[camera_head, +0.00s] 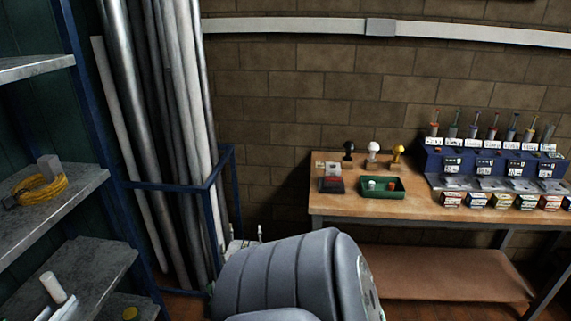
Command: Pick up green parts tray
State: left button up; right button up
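The green parts tray (383,194) sits on the wooden workbench (420,210), near its left part. It is a shallow tray with raised sides. Inside it lie a small whitish item and a small reddish-brown item, too small to name. Nothing touches the tray from above. I cannot make out either of my grippers in this view.
A dark flat box (331,185) lies just left of the tray. A blue rack (490,165) fills the bench's right. Shelves (55,205) and upright pipes (165,130) stand left. A grey ribbed form (290,275) blocks the lower middle.

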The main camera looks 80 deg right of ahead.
aim_at(380, 192)
jog(key=z, duration=3.35)
